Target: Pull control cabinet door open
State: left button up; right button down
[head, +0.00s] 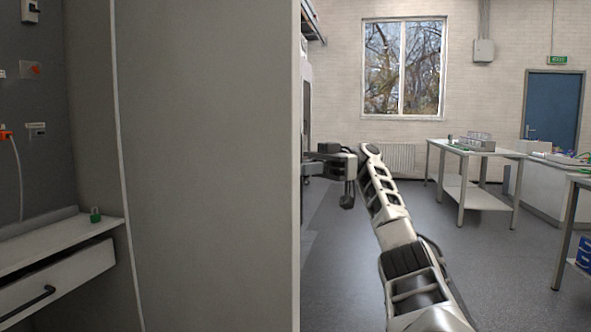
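A tall flat grey panel (212,165) fills the middle left of the head view. It looks like the control cabinet door, standing away from the equipment at left, with a pale free edge on its right. A thin white line runs down its left part. No handle shows on this face. My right arm reaches up from the bottom right, and its wrist bends left toward the panel's right edge. My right gripper (318,166) is beside that edge, on the far side of the panel. Its fingertips are small and partly hidden, and contact is unclear. My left gripper is out of view.
At left are a dark wall with switches (34,68), a ledge (60,240) with a small green item (95,215), and a drawer (55,285) with a black handle. A bench (470,150) stands far right. The floor (340,285) right of the panel is clear.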

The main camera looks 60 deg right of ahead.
aim_at(298, 118)
jog(key=c, duration=1.5)
grip_release()
jog(key=r, duration=0.3)
jog(key=a+r, duration=0.1)
jog(key=shift+s+r+p, duration=0.15)
jog(key=shift+s+p, duration=0.15)
jog(key=shift+s, duration=0.05)
jog(key=a+r, duration=0.1)
jog(key=s+a+r, duration=0.1)
jog(key=r, duration=0.1)
jog(key=a+r, duration=0.1)
jog(key=r, duration=0.1)
jog(key=shift+s+a, duration=0.25)
jog(key=shift+s, duration=0.05)
pick_arm(q)
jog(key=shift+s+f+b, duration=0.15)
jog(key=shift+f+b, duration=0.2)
jog(key=shift+b, duration=0.8)
pick_arm(e)
jog(key=s+a+r, duration=0.3)
jog(key=s+a, duration=0.1)
jog(key=a, duration=0.3)
jog(key=shift+s+a+r, duration=0.35)
jog(key=shift+s+r, duration=0.05)
